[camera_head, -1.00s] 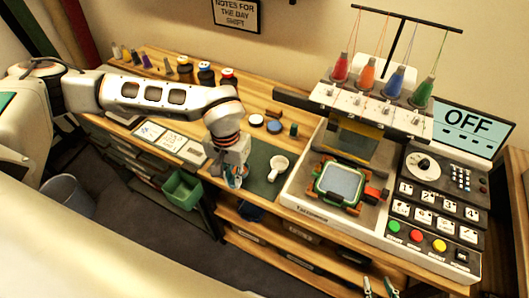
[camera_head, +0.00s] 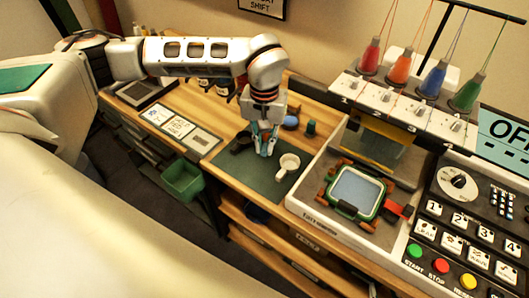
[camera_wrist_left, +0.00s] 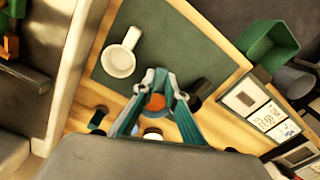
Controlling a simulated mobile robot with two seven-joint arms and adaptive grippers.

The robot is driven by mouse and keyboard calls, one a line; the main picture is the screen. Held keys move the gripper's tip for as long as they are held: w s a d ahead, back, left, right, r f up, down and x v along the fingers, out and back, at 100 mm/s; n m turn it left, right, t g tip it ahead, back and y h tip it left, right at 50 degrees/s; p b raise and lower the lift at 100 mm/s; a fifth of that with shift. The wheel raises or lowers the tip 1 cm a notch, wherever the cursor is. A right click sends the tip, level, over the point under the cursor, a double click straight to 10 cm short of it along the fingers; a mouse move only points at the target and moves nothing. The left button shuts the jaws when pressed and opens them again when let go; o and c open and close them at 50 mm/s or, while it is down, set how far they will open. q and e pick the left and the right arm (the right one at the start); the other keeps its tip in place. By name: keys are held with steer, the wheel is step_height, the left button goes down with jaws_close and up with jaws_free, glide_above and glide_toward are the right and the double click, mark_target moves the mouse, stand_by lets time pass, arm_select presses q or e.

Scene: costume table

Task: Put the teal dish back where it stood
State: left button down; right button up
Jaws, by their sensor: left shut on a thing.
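My left gripper (camera_head: 266,150) points down over the dark green mat (camera_head: 250,180), behind and to the left of the white handled cup (camera_head: 288,165). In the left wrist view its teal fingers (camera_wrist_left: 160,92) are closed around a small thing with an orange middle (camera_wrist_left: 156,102). This appears to be the teal dish, mostly hidden by the fingers. Whether it touches the mat or hangs just above it I cannot tell. My right gripper is not in view.
A dark object (camera_head: 240,142) stands close to the left of the gripper. A blue disc (camera_head: 291,122) and a dark green spool (camera_head: 311,128) lie behind. The embroidery machine (camera_head: 335,222) is at the right, a green bin (camera_head: 183,181) below the table's left front. The mat's front is clear.

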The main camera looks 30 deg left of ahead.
mark_target(264, 147)
arm_select(q)
steer(key=shift+f, duration=1.8)
steer(key=shift+f, duration=0.15)
steer(key=c, duration=2)
jaws_free()
steer(key=shift+c, duration=0.2)
